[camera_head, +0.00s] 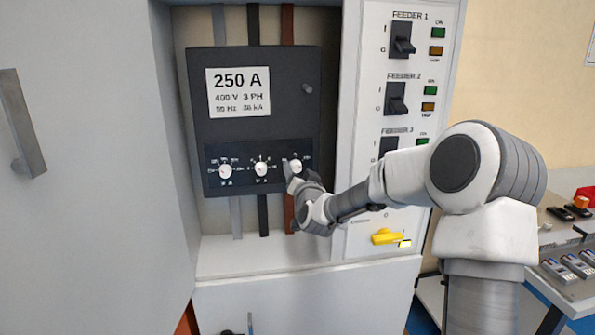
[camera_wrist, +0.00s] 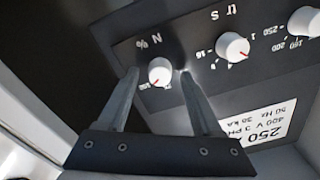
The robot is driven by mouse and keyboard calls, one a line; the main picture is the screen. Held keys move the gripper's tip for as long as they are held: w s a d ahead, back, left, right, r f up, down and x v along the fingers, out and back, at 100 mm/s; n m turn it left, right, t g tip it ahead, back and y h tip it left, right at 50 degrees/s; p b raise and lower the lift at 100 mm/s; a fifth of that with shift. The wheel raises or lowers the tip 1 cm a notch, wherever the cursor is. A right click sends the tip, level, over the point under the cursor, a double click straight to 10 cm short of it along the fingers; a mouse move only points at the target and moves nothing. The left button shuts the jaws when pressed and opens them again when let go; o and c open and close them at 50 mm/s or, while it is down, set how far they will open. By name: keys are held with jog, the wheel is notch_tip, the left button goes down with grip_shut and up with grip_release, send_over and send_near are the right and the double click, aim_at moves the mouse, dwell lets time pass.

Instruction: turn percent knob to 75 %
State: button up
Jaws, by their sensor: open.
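The percent knob (camera_wrist: 160,72) is a white round knob on the dark breaker panel, under the label "N %" that appears upside down in the wrist view. Its red pointer mark faces the lower left of that picture; the scale figures beside it are too small to read surely. The same knob (camera_head: 296,165) is the rightmost of three in the head view. My gripper (camera_wrist: 158,73) is open, with one finger on each side of the knob. I cannot tell whether either finger touches it. In the head view my gripper (camera_head: 291,174) is at the knob and partly covers it.
Two similar white knobs, the middle one (camera_head: 261,169) and the left one (camera_head: 225,171), sit beside it on the breaker (camera_head: 290,120). Feeder switches (camera_head: 402,44) and a yellow handle (camera_head: 386,236) are on the panel at right. An open cabinet door (camera_head: 85,180) stands at left.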

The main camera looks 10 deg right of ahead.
jog(key=shift+w, duration=0.6)
grip_shut()
